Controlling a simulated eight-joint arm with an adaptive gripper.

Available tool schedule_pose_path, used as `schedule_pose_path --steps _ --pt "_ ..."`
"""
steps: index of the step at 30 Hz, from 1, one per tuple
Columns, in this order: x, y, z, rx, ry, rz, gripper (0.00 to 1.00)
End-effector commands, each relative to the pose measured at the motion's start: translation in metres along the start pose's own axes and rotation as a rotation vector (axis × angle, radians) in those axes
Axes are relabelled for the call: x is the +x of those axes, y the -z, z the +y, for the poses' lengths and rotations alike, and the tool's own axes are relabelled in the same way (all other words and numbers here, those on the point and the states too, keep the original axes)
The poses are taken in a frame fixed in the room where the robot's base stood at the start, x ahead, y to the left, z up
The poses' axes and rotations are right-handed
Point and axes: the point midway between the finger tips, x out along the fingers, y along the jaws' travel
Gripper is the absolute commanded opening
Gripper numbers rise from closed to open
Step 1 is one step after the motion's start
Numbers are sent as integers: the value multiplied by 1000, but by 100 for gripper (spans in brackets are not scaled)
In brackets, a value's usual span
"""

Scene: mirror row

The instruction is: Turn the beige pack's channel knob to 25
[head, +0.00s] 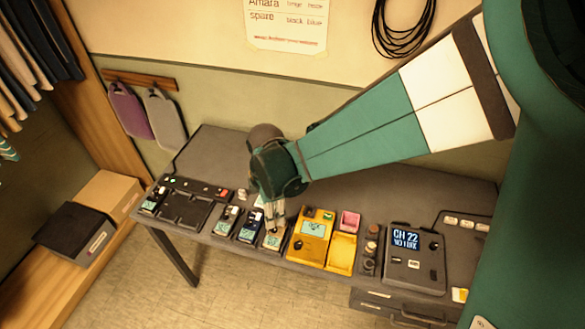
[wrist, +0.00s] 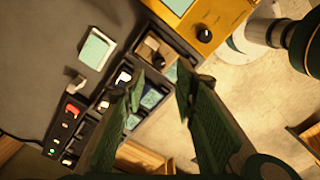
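A small beige pack (head: 273,243) with a pale screen stands at the table's front edge, just left of the yellow device. What looks like its tan top shows in the wrist view (wrist: 151,50), with a dark round knob on it. My gripper (head: 277,222) is low over this pack and partly hides it. In the wrist view my gripper (wrist: 161,76) is open, its two green fingers apart with nothing held between them. The fingertips are near the pack's screen; I cannot tell if they touch it. The grey monitor (head: 414,270) shows CH 22. The knob's setting is unreadable.
The yellow device (head: 310,237) with a dark knob stands close on the right. Dark packs (head: 249,226) stand close on the left, beyond them an empty black tray (head: 186,208). A yellow open box (head: 342,253) and pink item (head: 349,221) are further right. The table behind is mostly clear.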

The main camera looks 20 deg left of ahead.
Motion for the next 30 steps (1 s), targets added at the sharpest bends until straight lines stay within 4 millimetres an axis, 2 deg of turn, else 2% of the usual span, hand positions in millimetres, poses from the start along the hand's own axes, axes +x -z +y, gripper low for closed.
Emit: schedule_pose_path --steps 18,24,30 --pt "57 0 1 0 0 0 29" --pt "70 0 0 1 0 0 29" --pt "74 0 0 1 0 0 29"
